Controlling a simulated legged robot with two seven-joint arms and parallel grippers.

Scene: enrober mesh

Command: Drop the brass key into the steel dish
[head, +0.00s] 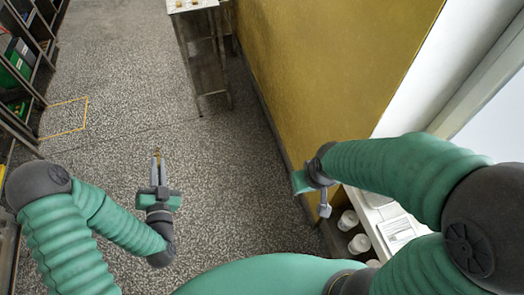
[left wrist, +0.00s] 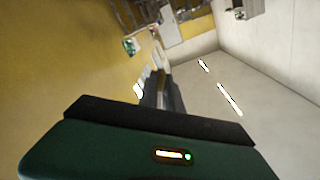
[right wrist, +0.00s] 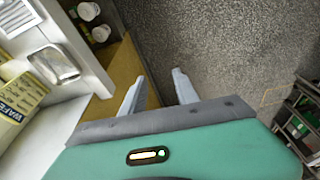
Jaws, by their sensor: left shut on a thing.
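My left gripper (head: 157,155) is shut and points away from me over the floor. A small brass-coloured bit, likely the brass key (head: 157,151), shows at its fingertips. In the left wrist view the fingers (left wrist: 163,92) are close together; the key cannot be made out there. My right gripper (right wrist: 158,88) is open, with nothing between its fingers; in the head view it hangs beside the yellow wall, partly hidden by my arm. A shiny metal dish (right wrist: 55,66), likely the steel dish, lies on a white surface, well apart from the left gripper.
A narrow metal table (head: 192,5) with small brass-coloured things stands at the far end. Shelving (head: 28,50) lines the left. White containers (head: 348,220) sit in a lower space by the white counter at right. A boxed item (right wrist: 18,105) lies near the dish. The middle floor is clear.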

